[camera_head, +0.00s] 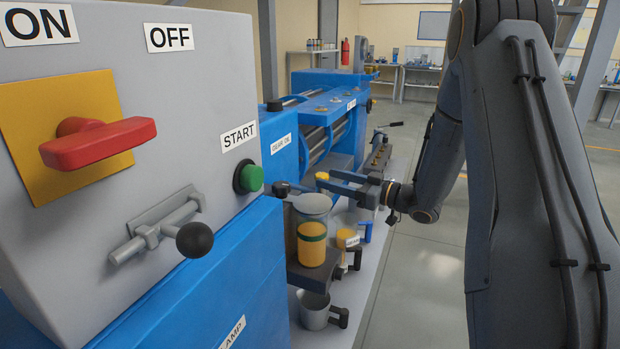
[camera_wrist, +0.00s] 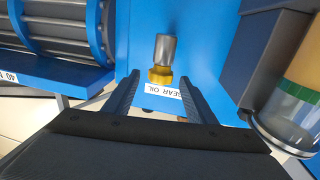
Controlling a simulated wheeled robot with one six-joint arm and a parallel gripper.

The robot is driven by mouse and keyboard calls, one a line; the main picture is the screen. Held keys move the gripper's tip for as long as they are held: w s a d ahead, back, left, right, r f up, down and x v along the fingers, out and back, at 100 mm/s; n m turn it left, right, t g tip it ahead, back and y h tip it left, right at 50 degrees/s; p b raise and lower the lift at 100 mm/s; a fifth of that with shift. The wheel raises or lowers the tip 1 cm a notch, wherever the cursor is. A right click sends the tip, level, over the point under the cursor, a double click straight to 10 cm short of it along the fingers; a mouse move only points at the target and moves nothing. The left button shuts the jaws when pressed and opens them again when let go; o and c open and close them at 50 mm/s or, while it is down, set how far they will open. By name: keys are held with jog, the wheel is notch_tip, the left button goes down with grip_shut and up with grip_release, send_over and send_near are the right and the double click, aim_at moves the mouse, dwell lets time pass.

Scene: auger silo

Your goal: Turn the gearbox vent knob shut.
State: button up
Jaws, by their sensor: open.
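In the wrist view, a grey cylindrical knob with a brass collar (camera_wrist: 163,58) stands against the blue gearbox wall (camera_wrist: 195,35). It is beside the upside-down GEAR OIL label (camera_wrist: 165,91). My gripper (camera_wrist: 157,92) is open, with one dark finger on each side of the knob's line, lower in the picture. The fingers look apart from the knob.
A metal mug (camera_head: 314,309) stands lower down. The control panel with red switch (camera_head: 97,142), green START button (camera_head: 249,178) and lever (camera_head: 193,239) fills the left. Open floor lies right (camera_head: 420,270).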

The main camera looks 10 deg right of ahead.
jog(key=p+x, duration=0.1)
jog(key=x, duration=0.6)
jog(key=shift+w+a, duration=0.2)
jog(key=shift+a, duration=0.1)
jog(key=c, duration=1)
